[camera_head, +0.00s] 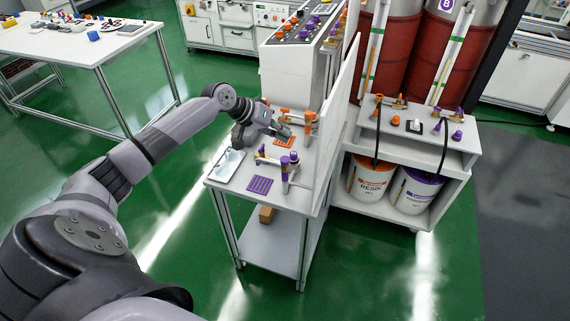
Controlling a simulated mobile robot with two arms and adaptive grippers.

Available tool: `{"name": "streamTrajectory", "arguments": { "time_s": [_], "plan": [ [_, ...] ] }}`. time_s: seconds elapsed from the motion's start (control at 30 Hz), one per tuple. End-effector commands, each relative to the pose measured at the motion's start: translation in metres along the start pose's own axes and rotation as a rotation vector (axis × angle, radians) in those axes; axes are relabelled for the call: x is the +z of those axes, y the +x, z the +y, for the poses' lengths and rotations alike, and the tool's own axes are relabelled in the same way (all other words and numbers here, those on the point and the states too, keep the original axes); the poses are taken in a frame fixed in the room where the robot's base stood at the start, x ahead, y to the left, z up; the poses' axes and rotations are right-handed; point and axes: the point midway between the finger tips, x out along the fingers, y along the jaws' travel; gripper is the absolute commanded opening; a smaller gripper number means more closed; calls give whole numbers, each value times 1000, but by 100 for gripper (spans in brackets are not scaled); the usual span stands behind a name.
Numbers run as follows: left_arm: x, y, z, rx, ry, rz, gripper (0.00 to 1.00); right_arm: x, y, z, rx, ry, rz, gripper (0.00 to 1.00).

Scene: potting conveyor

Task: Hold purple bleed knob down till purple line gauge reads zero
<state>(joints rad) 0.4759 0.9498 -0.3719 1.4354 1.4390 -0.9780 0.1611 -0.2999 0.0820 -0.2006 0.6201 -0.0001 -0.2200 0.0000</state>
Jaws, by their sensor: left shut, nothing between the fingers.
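My left gripper (284,131) is shut and empty. It is over the white bench, near the orange fittings (284,113) and above an orange mat (284,141). The purple-topped fittings (289,160) stand nearer the front of the bench, by a purple mat (260,184). The gripper is farther back than these fittings and apart from them. Which purple part is the bleed knob is too small to tell. I cannot make out a purple line gauge or its reading. My right gripper is not in view.
A white upright panel (334,123) stands along the bench's right side. A tray (231,166) lies at its left edge. A cluttered table (70,38) stands back left. Green floor is free at front.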

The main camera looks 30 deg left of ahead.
Motion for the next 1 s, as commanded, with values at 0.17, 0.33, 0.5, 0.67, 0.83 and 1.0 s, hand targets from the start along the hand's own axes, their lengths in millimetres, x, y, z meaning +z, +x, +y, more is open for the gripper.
{"name": "streamTrajectory", "arguments": {
  "time_s": [0.17,0.33,0.5,0.67,0.83,1.0],
  "plan": [
    [17,24,-18,-1,0,1,0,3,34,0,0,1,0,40],
    [25,35,-26,0,-1,1,0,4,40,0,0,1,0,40],
    [28,39,-28,0,0,1,0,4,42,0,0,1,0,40],
    [28,39,-28,0,0,1,0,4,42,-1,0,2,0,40],
    [28,39,-28,0,0,1,0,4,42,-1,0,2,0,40],
    [28,39,-28,0,0,1,0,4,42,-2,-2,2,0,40]
  ]
}}
